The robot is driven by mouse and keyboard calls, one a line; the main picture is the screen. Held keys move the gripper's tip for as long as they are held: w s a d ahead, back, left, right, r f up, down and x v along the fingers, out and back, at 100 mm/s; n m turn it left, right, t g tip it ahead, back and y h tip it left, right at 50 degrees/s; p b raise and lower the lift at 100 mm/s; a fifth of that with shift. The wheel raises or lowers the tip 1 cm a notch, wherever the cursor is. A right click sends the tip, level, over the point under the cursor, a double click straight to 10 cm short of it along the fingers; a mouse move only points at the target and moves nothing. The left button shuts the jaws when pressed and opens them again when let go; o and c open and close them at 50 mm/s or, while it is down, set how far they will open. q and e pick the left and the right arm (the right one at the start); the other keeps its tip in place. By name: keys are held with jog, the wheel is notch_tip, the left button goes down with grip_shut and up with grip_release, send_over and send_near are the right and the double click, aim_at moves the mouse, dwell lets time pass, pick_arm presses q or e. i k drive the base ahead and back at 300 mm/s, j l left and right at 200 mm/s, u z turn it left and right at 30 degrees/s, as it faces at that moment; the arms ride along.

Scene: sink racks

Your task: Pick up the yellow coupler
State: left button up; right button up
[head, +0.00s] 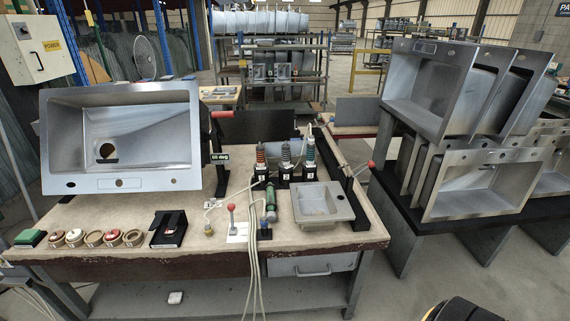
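A small yellowish, brass-coloured fitting (208,229) stands on the workbench (130,232), left of the red-knobbed lever. It looks like the yellow coupler, but it is too small to make out fully. A pale hose or cord lies just behind it.
A tilted steel sink (122,182) fills the bench's left side. Round tape rolls (94,238) and a black box (168,229) line the front left. A red-knobbed lever (231,209), a green cylinder (271,202) with hanging cables and a small basin (321,204) stand to the right.

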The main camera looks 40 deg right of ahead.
aim_at(208, 232)
jog(key=z, duration=0.65)
jog(key=i+j+z, duration=0.2)
jog(key=j+z, duration=0.25)
jog(key=i+j+z, duration=0.1)
jog(key=j+z, duration=0.85)
jog(key=j, duration=0.75)
jog(key=k+j+z, duration=0.1)
jog(key=j, duration=1.1)
jog(key=k+j+z, duration=0.1)
jog(key=j, duration=0.5)
jog(key=k+j, duration=0.1)
jog(key=j, duration=0.45)
jog(key=j+z, duration=0.05)
